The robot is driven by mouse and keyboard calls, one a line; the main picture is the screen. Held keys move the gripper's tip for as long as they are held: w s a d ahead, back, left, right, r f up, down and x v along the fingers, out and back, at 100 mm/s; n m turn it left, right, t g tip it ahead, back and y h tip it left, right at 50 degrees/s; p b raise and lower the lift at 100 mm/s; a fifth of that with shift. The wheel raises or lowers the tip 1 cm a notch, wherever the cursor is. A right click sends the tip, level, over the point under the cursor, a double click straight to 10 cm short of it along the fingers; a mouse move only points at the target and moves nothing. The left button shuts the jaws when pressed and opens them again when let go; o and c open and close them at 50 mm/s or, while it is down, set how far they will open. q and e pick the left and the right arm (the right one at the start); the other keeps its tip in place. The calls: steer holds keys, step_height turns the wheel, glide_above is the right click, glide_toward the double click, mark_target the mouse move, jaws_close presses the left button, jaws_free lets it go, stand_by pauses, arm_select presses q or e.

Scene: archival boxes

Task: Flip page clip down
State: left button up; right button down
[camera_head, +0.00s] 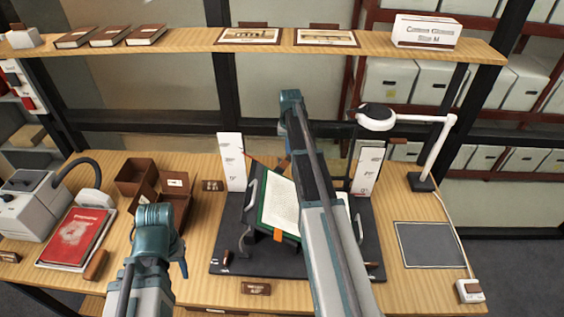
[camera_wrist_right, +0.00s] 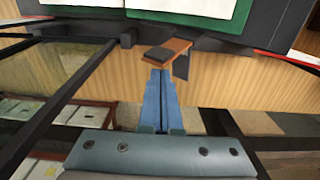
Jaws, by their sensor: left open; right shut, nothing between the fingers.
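An open book with a green cover (camera_head: 281,205) rests tilted on a dark cradle (camera_head: 225,262) at the middle of the table. In the right wrist view the book's green edge (camera_wrist_right: 200,16) is at the top. A brown clip with a dark pad (camera_wrist_right: 168,52) sticks out past the book's edge there. My right gripper (camera_wrist_right: 159,72) is shut and empty, its blue fingertips right at the clip; I cannot tell whether they touch. In the head view my right arm hides part of the book. My left gripper (camera_head: 158,245) is open at the table's front left, away from the book.
White upright panels (camera_head: 232,160) stand on both sides behind the book. A red book (camera_head: 75,238), brown boxes (camera_head: 136,176) and a grey device are on the left. A white lamp (camera_head: 440,140) and a grey mat (camera_head: 429,245) are on the right. A shelf (camera_head: 195,40) runs above.

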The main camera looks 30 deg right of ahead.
steer(key=shift+s+a+f, duration=0.1)
steer(key=shift+s+a, duration=0.35)
steer(key=shift+s, duration=0.3)
steer(key=shift+s+a+f, duration=0.1)
steer(key=shift+s+a, duration=0.35)
steer(key=shift+s, duration=0.25)
steer(key=shift+s+a+f, duration=0.1)
steer(key=shift+s+a, duration=0.1)
steer(key=shift+s, duration=0.05)
steer(key=shift+s+a+b, duration=0.3)
steer(key=shift+s, duration=0.25)
steer(key=shift+w+d+r, duration=0.1)
steer(key=shift+w+r, duration=0.1)
steer(key=shift+r, duration=0.05)
steer(key=p, duration=1)
glide_toward(288, 160)
steer(key=shift+w+d+r, duration=0.4)
steer(key=shift+w+d, duration=0.15)
steer(key=shift+w, duration=0.05)
